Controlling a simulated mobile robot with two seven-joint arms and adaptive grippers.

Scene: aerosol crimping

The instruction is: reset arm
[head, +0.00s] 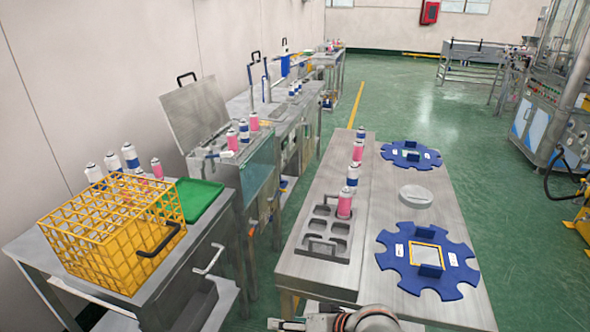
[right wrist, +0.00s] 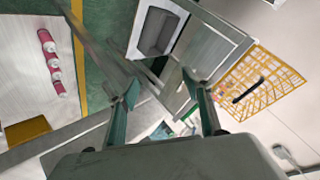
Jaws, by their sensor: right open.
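My right gripper (right wrist: 160,82) shows in the right wrist view with its two fingers spread apart and nothing between them. In the head view only a grey piece of one of my arms shows at the bottom edge, in front of the near table. I cannot tell which arm it is. My left gripper is not seen.
In the head view a steel table (head: 385,215) holds a can rack (head: 322,243), a row of cans, two blue star-shaped plates (head: 453,290) and a round white dish (head: 415,196). The yellow basket (head: 75,232) and a green tray (head: 203,200) sit on the left table.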

